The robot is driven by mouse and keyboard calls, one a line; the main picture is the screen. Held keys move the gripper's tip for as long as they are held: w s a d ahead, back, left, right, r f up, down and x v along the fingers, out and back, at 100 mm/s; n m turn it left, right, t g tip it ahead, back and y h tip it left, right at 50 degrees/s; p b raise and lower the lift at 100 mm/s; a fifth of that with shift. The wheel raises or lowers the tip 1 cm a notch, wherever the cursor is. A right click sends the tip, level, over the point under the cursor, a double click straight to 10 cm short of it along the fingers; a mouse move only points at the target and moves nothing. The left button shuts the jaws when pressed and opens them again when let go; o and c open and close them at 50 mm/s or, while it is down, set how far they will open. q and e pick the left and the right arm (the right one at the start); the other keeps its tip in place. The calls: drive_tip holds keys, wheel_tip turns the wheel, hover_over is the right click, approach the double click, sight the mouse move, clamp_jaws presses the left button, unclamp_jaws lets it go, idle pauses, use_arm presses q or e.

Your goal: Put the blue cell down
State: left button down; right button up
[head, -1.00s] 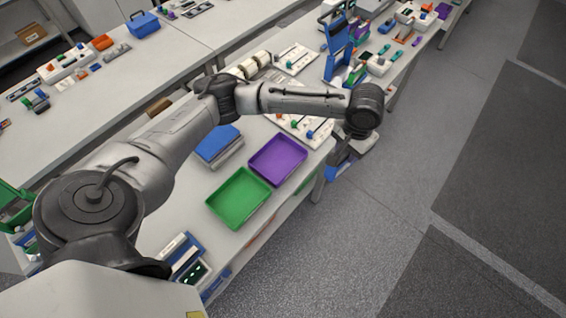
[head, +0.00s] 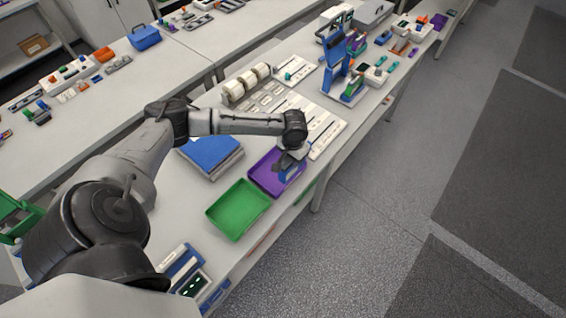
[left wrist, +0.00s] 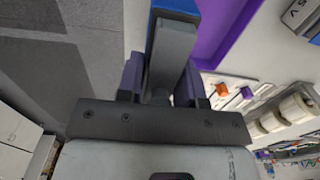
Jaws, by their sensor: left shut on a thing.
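My left gripper (head: 289,163) is over the purple tray (head: 260,180) and is shut on the blue cell (head: 290,173). The cell is small and partly hidden by the gripper in the head view. I cannot tell whether the cell touches the tray floor. My right gripper is not in view.
A green tray (head: 238,210) sits next to the purple one. A blue-topped box (head: 210,153) stands to the left. A white rack with slots (head: 322,128) lies behind the tray. A blue stand (head: 335,60) is further back. The floor on the right is clear.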

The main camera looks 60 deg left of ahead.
use_arm(q)
drive_tip(key=shift+s+a+f, duration=0.25)
drive_tip(key=shift+a+f, duration=0.25)
drive_tip(key=shift+f, duration=0.5)
drive_tip(key=shift+s+a+f, duration=0.3)
drive_tip(key=shift+a+f, duration=0.15)
drive_tip(key=shift+f, duration=0.5)
drive_tip(key=shift+s+a+f, duration=0.25)
drive_tip(key=shift+a+f, duration=0.25)
drive_tip(key=shift+f, duration=0.5)
drive_tip(key=shift+f, duration=0.1)
drive_tip(key=c, duration=0.8)
unclamp_jaws()
